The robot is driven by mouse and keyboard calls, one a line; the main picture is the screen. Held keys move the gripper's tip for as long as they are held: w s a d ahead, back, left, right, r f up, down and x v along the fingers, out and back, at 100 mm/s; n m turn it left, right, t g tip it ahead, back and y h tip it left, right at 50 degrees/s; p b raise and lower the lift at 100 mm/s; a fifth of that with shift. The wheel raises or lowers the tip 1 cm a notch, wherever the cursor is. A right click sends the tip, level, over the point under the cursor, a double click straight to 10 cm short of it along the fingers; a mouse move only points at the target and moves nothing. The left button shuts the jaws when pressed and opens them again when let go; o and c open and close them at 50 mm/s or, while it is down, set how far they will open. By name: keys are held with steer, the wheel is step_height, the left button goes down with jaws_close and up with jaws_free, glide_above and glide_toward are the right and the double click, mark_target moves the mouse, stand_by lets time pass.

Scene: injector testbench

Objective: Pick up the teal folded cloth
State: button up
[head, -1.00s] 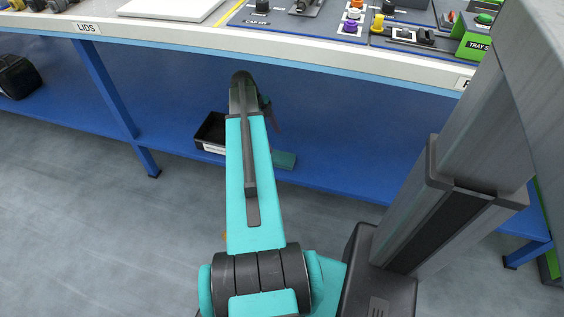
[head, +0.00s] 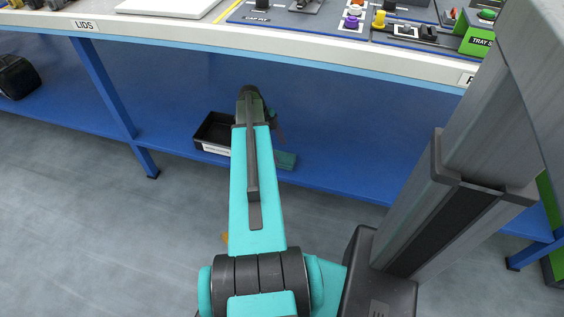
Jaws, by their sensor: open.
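The teal folded cloth (head: 286,160) lies on the blue lower shelf under the bench, near its front edge. My arm hides its left part. My gripper (head: 277,133) is at the far end of my teal arm, just above the cloth in the picture. It is small, dark and mostly hidden behind the arm's end, with nothing seen in it. It is open. I cannot tell whether it touches the cloth.
A black open bin (head: 212,132) with a white label stands on the shelf just left of my arm. The white bench top (head: 300,57) overhangs the shelf. A blue leg (head: 108,100) stands at left. The shelf right of the cloth is clear.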

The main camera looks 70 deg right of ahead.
mark_target(282, 157)
steer(key=shift+b+x, duration=0.5)
steer(key=shift+x, duration=1.35)
steer(key=shift+a, duration=0.15)
steer(key=shift+f, duration=0.25)
steer(key=shift+c, duration=0.2)
steer(key=c, duration=1.1)
